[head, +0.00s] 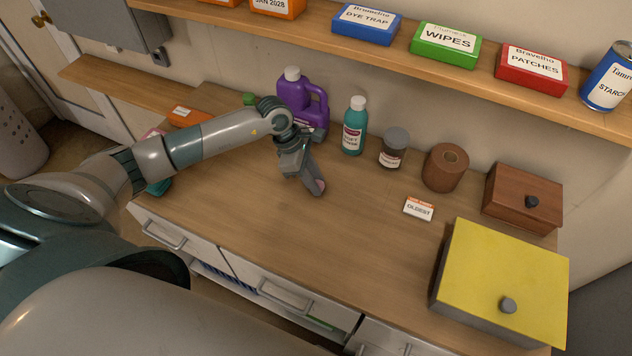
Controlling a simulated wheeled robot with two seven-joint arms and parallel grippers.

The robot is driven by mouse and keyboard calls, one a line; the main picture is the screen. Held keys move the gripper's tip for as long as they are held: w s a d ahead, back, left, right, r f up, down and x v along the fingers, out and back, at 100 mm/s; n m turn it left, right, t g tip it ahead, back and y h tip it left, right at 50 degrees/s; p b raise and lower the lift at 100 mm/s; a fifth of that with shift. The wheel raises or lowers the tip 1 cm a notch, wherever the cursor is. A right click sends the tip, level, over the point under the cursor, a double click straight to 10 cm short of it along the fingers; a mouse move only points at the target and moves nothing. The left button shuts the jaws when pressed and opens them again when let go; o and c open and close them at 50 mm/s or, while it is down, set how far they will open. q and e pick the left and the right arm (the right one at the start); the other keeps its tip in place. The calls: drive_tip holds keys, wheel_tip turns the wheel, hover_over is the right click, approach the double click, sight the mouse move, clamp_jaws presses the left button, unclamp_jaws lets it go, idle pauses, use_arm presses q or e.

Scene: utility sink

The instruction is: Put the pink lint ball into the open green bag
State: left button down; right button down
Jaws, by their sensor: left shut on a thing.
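My left gripper (318,187) is low over the middle of the wooden counter, in front of the purple jug. It is shut on the pink lint ball (321,184), of which only a small pink bit shows between the fingertips. No open green bag can be made out clearly. My right gripper is not in view.
A small label card (418,209), a wooden box (523,196) and a yellow-lidded box (505,275) stand right. The front-middle counter (330,245) is clear.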

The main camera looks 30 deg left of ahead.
use_arm(q)
drive_tip(key=shift+r+b, duration=0.4)
drive_tip(key=shift+r, duration=0.1)
drive_tip(key=r+b, duration=0.2)
drive_tip(key=r, duration=0.1)
drive_tip(key=shift+s+d, duration=0.15)
drive_tip(key=shift+d, duration=0.25)
drive_tip(key=c, duration=2.5)
unclamp_jaws()
drive_tip(key=s+d+r+b, duration=0.1)
drive_tip(key=d+r, duration=0.1)
drive_tip(key=d, duration=0.1)
drive_tip(key=s+d+r+b, duration=0.1)
drive_tip(key=d+r+b, duration=0.1)
drive_tip(key=d, duration=0.1)
drive_tip(key=s+d+r+b, duration=0.1)
drive_tip(key=s+d+r, duration=0.1)
drive_tip(key=d, duration=0.1)
drive_tip(key=shift+s, duration=0.1)
drive_tip(key=shift+c, duration=0.2)
drive_tip(key=shift+s+d+r+b, duration=0.3)
drive_tip(key=shift+d+r, duration=0.1)
drive_tip(key=shift+r, duration=0.05)
